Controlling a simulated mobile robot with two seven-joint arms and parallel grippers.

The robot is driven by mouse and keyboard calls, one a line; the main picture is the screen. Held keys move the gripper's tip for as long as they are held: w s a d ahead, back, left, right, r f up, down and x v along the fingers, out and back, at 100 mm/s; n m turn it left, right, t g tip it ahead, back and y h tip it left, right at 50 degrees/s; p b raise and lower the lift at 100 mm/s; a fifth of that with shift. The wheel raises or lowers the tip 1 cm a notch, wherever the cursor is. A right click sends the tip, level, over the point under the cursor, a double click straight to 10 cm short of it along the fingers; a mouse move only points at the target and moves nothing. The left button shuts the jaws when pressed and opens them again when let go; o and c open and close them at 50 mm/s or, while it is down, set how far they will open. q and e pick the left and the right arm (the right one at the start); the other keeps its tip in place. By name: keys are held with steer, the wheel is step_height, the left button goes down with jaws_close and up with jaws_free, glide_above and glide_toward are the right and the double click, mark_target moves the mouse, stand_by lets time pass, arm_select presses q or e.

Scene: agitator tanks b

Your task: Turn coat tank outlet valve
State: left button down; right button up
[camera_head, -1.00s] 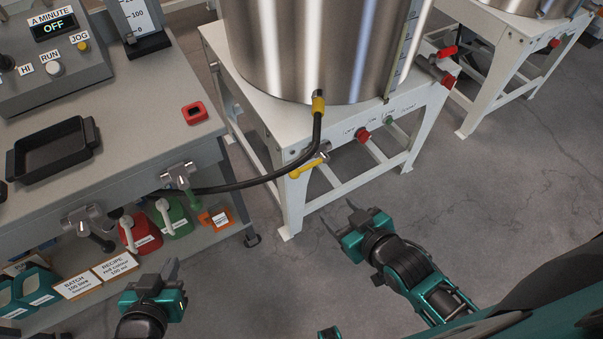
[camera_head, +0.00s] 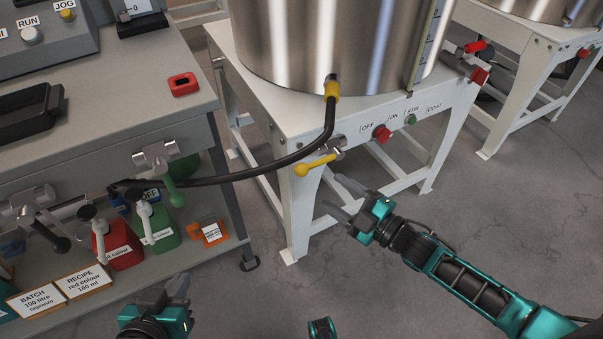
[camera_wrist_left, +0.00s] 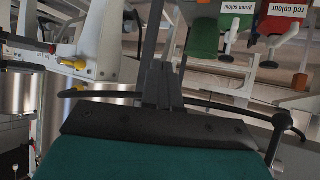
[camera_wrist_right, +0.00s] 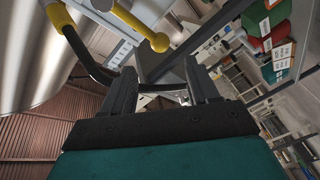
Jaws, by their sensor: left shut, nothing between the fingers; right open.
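The steel coat tank (camera_head: 330,40) stands on a white frame whose front carries the label COAT. Its outlet valve has a yellow lever handle (camera_head: 314,166) on the frame's near corner, pointing left. The lever also shows in the right wrist view (camera_wrist_right: 140,25), beyond the fingers. My right gripper (camera_head: 337,198) is open and empty, just below and right of the lever, apart from it. Its fingers show in the right wrist view (camera_wrist_right: 162,85). My left gripper (camera_head: 178,286) is shut and empty, low at the left near the bench. Its closed fingers show in the left wrist view (camera_wrist_left: 163,85).
A black hose (camera_head: 250,172) runs from the tank's yellow fitting (camera_head: 332,88) left to the bench. Red (camera_head: 382,134) and green (camera_head: 411,119) buttons are right of the valve. The grey bench (camera_head: 110,130) holds valves and colour jugs below.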

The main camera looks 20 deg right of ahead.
mark_target(305, 173)
steer(key=b+x, duration=0.2)
steer(key=x, duration=0.7)
steer(key=shift+w+a, duration=0.15)
steer(key=shift+w, duration=0.2)
steer(key=shift+w+a, duration=0.3)
steer(key=shift+w, duration=0.15)
steer(key=shift+c, duration=0.3)
jaws_close()
